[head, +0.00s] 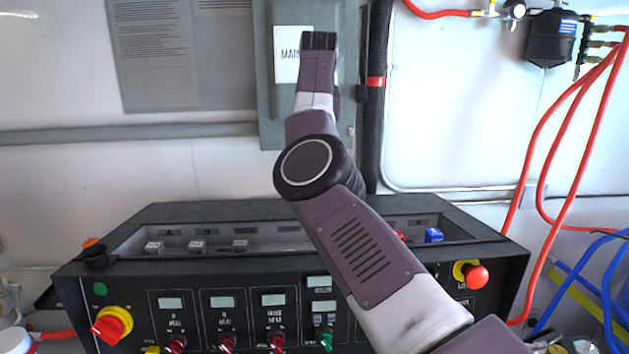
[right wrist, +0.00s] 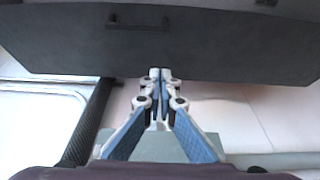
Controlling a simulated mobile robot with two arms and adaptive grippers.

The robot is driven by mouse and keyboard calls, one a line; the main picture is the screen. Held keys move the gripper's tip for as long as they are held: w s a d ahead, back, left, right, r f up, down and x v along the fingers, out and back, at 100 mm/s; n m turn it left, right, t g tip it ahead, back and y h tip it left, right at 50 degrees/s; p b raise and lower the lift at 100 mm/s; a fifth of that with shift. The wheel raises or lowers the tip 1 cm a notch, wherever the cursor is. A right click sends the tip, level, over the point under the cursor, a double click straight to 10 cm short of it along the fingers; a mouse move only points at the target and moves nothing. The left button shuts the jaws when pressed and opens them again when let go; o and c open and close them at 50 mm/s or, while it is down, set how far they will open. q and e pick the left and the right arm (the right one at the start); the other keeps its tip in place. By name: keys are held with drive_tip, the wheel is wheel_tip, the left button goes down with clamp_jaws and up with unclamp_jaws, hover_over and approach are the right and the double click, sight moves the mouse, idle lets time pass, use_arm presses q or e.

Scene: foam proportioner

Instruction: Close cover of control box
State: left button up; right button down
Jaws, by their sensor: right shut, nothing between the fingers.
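The control box (head: 140,222) is a wide black console across the lower part of the head view. Its long top recess is open, and switches show inside. A dark flat panel with a bar handle (right wrist: 138,22) fills the top of the right wrist view. It looks like the cover (right wrist: 215,45), but I cannot pick it out in the head view. My right gripper (right wrist: 160,74) is shut and empty, its fingertips in front of the panel's edge; contact cannot be told. In the head view my right arm crosses over the box and hides part of it. My left gripper is not in view.
A grey wall box (head: 268,105) with a white label stands behind my right arm. A black vertical pipe (head: 376,125) runs beside it. Red hoses (head: 560,150) and blue hoses (head: 595,262) hang at the right.

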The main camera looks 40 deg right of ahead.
drive_tip(key=p+x, duration=0.3)
drive_tip(key=x, duration=0.4)
drive_tip(key=shift+f, duration=1)
drive_tip(key=shift+s+a+r+p, duration=0.1)
drive_tip(key=shift+s+a+p, duration=0.1)
drive_tip(key=shift+a+p, duration=0.15)
drive_tip(key=shift+s+a+r, duration=0.3)
drive_tip(key=shift+s+a, duration=0.2)
drive_tip(key=shift+s, duration=0.1)
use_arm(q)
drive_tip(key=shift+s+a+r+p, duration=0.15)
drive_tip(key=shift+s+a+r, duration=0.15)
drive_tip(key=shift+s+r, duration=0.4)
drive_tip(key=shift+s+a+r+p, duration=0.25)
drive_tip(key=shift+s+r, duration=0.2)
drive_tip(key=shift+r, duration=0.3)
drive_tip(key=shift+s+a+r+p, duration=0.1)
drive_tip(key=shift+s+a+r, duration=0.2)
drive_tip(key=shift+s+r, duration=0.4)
use_arm(e)
drive_tip(key=shift+s+a, duration=0.35)
drive_tip(key=shift+s, duration=0.15)
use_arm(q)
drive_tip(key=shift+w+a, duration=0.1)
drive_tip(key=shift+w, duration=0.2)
use_arm(e)
drive_tip(key=shift+f, duration=0.1)
